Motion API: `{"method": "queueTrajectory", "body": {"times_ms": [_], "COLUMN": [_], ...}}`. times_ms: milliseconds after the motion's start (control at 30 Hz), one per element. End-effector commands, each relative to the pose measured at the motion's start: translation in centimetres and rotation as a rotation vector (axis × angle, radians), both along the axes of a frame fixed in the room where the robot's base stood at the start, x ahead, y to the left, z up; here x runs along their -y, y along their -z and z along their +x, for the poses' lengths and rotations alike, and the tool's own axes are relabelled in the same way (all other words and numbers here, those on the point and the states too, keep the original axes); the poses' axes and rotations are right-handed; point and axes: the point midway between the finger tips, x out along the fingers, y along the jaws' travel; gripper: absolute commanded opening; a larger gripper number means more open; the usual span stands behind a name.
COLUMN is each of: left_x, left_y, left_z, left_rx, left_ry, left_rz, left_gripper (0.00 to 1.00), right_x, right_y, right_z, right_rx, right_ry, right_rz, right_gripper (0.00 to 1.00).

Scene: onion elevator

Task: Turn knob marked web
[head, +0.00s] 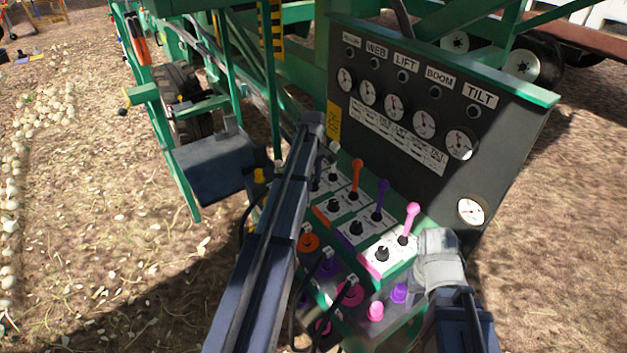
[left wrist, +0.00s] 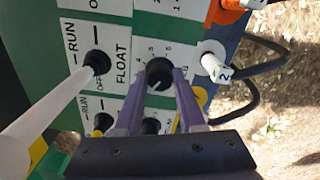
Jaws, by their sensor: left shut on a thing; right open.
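In the left wrist view my left gripper (left wrist: 158,88) has its purple fingers shut around a black round knob (left wrist: 158,70) with numbers printed around it. No "WEB" word is readable beside this knob. In the head view a WEB sign (head: 376,50) stands above the gauges. My left arm crosses the middle there and hides the gripped knob and my left fingers. My right gripper (head: 438,258) is open beside the right end of the lever panel, its fingertips unclear.
Orange (head: 356,178), purple (head: 380,200) and pink (head: 409,222) levers stand in neighbouring rows. Coloured plugs with black cables (head: 350,292) sit along the panel's front. A dark gauge board (head: 400,100) rises behind. Open dirt ground lies left.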

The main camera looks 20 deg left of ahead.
Motion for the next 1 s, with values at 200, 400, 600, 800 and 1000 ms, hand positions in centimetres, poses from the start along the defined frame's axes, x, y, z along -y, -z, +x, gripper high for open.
{"method": "queueTrajectory", "body": {"times_ms": [200, 400, 600, 800, 1000], "left_x": [0.0, -0.01, -0.02, -0.04, -0.05], "left_y": [0.0, 0.0, 0.0, 0.0, 0.0], "left_z": [-0.01, -0.03, -0.04, -0.05, -0.07], "left_rx": [0.0, 0.0, 0.0, 0.0, 0.0], "left_ry": [0.067, 0.215, 0.404, 0.594, 0.784], "left_rz": [0.0, 0.0, 0.0, 0.0, 0.0], "left_gripper": [0.0, 0.0, 0.0, 0.0, 0.0], "right_x": [0.0, 0.0, 0.0, 0.0, 0.0], "right_y": [0.0, 0.0, 0.0, 0.0, 0.0], "right_z": [0.0, 0.0, 0.0, 0.0, 0.0], "right_rx": [0.0, 0.0, 0.0, 0.0, 0.0], "right_ry": [0.0, 0.0, 0.0, 0.0, 0.0], "right_rz": [0.0, 0.0, 0.0, 0.0, 0.0], "right_gripper": [0.5, 0.5, 0.5, 0.5, 0.5]}}
